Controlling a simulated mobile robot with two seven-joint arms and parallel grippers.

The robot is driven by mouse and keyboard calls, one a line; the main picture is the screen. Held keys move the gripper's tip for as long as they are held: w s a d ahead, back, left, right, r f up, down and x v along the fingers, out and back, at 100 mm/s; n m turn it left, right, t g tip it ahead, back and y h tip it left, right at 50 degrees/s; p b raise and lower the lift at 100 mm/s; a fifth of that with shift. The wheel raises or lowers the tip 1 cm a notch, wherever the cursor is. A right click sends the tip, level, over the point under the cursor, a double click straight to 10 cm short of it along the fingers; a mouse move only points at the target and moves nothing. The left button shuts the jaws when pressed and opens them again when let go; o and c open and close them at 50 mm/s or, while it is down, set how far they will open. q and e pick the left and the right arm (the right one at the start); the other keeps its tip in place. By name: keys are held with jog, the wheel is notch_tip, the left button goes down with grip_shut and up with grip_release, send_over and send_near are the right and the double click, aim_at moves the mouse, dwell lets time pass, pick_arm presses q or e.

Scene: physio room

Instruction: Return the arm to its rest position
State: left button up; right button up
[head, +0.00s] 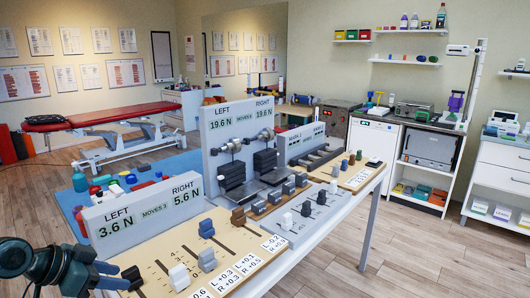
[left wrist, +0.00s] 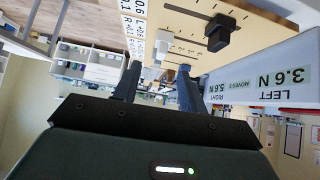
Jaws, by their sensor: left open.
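My left gripper (head: 122,275) is at the lower left in the head view, beside the near front corner of the slider board (head: 150,262) and in front of the near display. In the left wrist view my left gripper (left wrist: 158,82) has its two dark fingers apart, with nothing held between them. The slider board (left wrist: 185,12) shows upside down beyond the fingers, with a black slider knob (left wrist: 222,36) on it. My right gripper is in neither view.
The near display (head: 140,207) reads LEFT 3.6 N and RIGHT 5.6 N. A taller display (head: 240,125) reads 19.6 N on both sides. Slider knobs (head: 207,259) stand up from the board. A red treatment couch (head: 120,112) stands behind. Floor is clear at right (head: 430,250).

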pick_arm(q)
jog(key=s+f+y, duration=0.2)
jog(key=s+f, duration=0.2)
jog(key=f, duration=0.4)
jog(key=s+f+y, duration=0.2)
jog(key=s+f, duration=0.2)
jog(key=f, duration=0.4)
jog(key=s+d+f+m+t, duration=0.1)
jog(key=s+d+f+m, duration=0.15)
jog(key=s, duration=0.35)
jog(key=s+d+f+m+t, duration=0.1)
jog(key=s+f, duration=0.2)
jog(key=s, duration=0.4)
jog(key=w+d+n+t+h+p, duration=0.1)
jog(key=d+n, duration=0.8)
jog(key=d, duration=0.5)
jog(key=shift+w+d+r+t, duration=0.15)
jog(key=shift+w+r+t, duration=0.05)
jog(key=shift+r+t, duration=0.2)
